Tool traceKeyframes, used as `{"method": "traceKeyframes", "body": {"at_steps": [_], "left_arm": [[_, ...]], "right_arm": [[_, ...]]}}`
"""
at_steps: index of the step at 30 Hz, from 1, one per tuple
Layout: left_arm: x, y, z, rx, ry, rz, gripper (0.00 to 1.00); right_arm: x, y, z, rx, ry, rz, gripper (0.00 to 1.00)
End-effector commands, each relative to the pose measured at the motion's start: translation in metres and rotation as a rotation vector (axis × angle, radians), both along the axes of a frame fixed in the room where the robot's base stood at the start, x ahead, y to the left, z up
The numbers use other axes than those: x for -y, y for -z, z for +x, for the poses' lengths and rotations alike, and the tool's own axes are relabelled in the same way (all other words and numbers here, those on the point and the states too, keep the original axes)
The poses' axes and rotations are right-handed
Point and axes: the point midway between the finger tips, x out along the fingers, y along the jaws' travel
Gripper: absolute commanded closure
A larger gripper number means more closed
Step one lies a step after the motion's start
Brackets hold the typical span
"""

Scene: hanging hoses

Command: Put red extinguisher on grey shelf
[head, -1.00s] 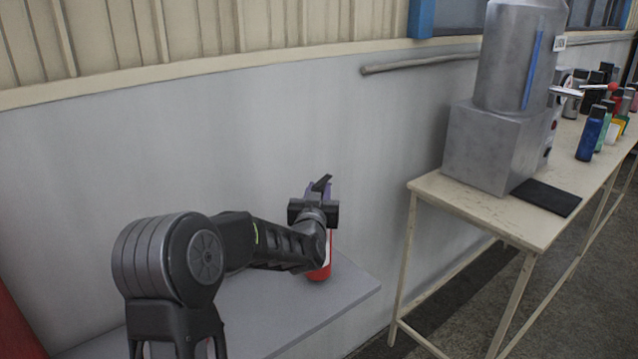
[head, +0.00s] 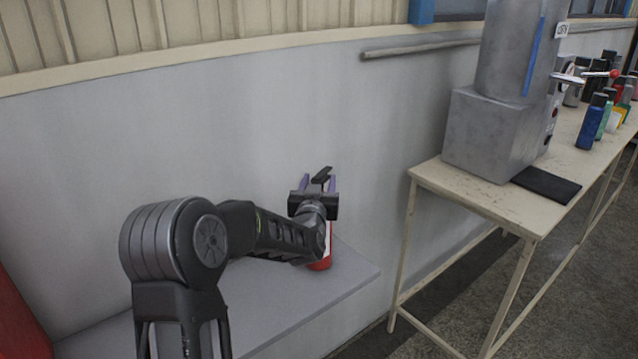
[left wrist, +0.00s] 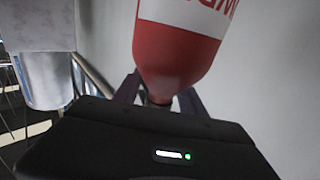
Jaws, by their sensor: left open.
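The red extinguisher (head: 323,256) stands upright on the grey shelf (head: 290,310) against the wall, near the shelf's right end. In the head view its upper part is mostly hidden behind my left gripper (head: 317,182). The left wrist view shows its red body with a white label (left wrist: 180,50) close in front of the gripper. My left gripper is open, with its fingers either side of the extinguisher's narrow neck end. I cannot tell whether the fingers touch it. My right gripper is not in view.
A cream table (head: 480,196) stands to the right, with a grey metal machine (head: 495,130), a black mat (head: 546,185) and several bottles, one of them blue (head: 590,124). A red surface (head: 15,320) shows at the lower left. The shelf's front right part is clear.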

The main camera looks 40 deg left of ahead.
Motion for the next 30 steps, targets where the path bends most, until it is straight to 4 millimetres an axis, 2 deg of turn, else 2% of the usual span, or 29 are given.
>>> {"method": "traceKeyframes", "body": {"at_steps": [5, 8, 14, 21, 25, 30], "left_arm": [[0.000, -0.003, 0.000, 0.000, 0.000, 0.000, 0.51], [0.004, -0.001, -0.007, 0.001, 0.000, 0.000, 0.51], [0.020, -0.001, -0.037, 0.002, 0.001, 0.001, 0.51], [0.043, -0.001, -0.081, 0.002, 0.000, 0.000, 0.51], [0.053, -0.002, -0.097, 0.002, 0.001, 0.001, 0.51], [0.057, -0.002, -0.106, 0.000, 0.000, -0.001, 0.51]], "right_arm": [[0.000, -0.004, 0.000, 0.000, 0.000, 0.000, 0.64], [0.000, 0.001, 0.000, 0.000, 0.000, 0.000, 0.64], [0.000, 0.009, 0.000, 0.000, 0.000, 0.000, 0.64], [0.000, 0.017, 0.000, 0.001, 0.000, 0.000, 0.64], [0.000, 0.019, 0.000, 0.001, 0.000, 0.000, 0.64], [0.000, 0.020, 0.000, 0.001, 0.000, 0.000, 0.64]]}}
